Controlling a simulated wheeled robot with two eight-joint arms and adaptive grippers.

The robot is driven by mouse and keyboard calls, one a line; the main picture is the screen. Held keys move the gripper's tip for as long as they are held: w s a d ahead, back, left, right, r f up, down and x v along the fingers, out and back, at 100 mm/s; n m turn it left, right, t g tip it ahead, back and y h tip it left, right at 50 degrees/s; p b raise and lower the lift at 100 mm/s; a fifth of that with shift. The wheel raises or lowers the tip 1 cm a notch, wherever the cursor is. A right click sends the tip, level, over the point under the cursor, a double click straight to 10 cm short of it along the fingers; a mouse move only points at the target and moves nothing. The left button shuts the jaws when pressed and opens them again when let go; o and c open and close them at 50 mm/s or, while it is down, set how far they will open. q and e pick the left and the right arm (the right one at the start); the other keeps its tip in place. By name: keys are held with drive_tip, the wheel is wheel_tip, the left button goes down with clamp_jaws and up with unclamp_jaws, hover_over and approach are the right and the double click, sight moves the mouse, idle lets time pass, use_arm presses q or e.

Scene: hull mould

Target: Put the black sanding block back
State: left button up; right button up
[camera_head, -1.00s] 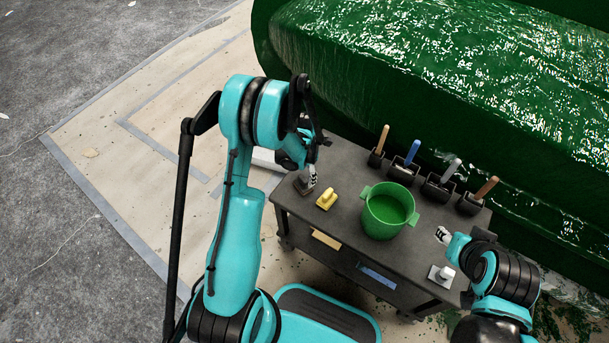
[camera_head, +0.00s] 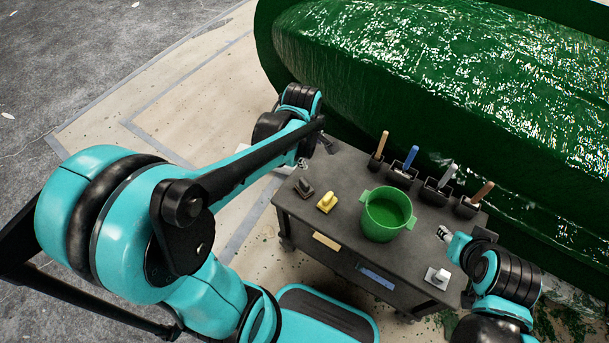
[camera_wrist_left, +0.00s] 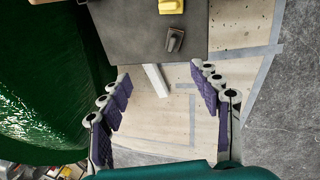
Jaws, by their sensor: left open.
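The black sanding block (camera_head: 304,187) rests on the left corner of the dark cart top, left of a yellow block (camera_head: 327,202). The black block also shows near the top of the left wrist view (camera_wrist_left: 175,40). My left gripper (camera_wrist_left: 162,82) is open and empty, its fingers wide apart and clear of the block. In the head view it is mostly hidden behind my left arm, with a part (camera_head: 303,163) showing behind the block. My right gripper (camera_head: 443,233) is at the cart's right side; its finger gap is too small to judge.
The cart (camera_head: 340,222) also bears a green pot (camera_head: 384,214) and a white block (camera_head: 438,277). Several handled tools stand in black holders along its back edge, including a blue-handled one (camera_head: 411,156). The large green hull mould (camera_head: 450,80) stands behind.

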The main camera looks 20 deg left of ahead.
use_arm(q)
drive_tip(key=s+d+r+m+t, duration=0.2)
drive_tip(key=s+r+m, duration=0.1)
drive_tip(key=s+m, duration=0.3)
drive_tip(key=s+d+r+m+t, duration=0.1)
drive_tip(key=s+r+m+t, duration=0.1)
drive_tip(key=s+m, duration=0.4)
drive_tip(key=r+m, duration=0.1)
drive_tip(key=m, duration=0.4)
drive_tip(key=shift+d, duration=0.4)
